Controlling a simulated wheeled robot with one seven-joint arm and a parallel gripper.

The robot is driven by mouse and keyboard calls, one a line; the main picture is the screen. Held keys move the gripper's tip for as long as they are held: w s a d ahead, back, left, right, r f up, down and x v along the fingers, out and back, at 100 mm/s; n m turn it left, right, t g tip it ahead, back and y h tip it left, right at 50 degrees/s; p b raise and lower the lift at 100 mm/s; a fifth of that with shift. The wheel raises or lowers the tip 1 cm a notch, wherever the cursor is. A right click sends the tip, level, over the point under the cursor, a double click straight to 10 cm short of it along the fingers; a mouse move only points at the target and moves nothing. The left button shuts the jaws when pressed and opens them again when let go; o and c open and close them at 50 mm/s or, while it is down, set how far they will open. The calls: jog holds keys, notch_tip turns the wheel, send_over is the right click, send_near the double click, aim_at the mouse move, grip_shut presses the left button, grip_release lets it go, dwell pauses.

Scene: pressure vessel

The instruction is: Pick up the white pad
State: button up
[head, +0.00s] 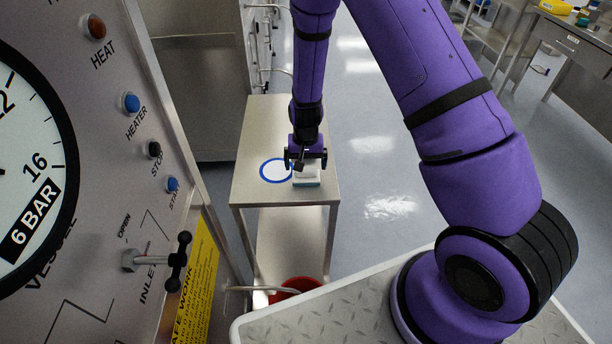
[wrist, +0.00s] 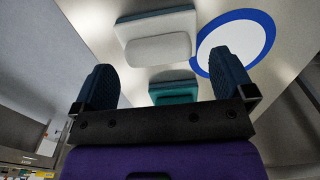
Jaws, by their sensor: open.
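The white pad (wrist: 158,46) shows in the upper middle of the wrist view, a rounded white block with a darker edge, lying on the steel table. In the head view a small white and teal shape (head: 307,180) sits just below my gripper (head: 306,158), which partly hides it. In the wrist view my gripper (wrist: 164,75) is open, its two dark ribbed fingers apart with nothing held. The white pad appears beyond the fingertips, apart from them. A teal block (wrist: 173,93) shows between the fingers, partly hidden by the gripper body.
A white disc with a blue ring (head: 276,170) lies on the steel table (head: 262,125), left of the gripper. The vessel's control panel with a valve handle (head: 180,262) stands at the left. A red bucket (head: 295,287) is below. Open floor lies right of the table.

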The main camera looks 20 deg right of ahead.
aim_at(306, 169)
jog(key=shift+s+f, duration=0.15)
jog(key=shift+f, duration=1)
jog(key=shift+s+f, duration=0.1)
jog(key=shift+f, duration=1)
jog(key=c, duration=0.6)
jog(key=shift+c, duration=0.2)
jog(key=shift+r, duration=0.2)
jog(key=shift+r, duration=0.6)
notch_tip(306, 169, up, 2)
jog(key=shift+r, duration=0.1)
jog(key=s+d+r, duration=0.1)
jog(key=s, duration=1.5)
jog(key=shift+d+r, duration=0.15)
jog(key=shift+d, duration=0.15)
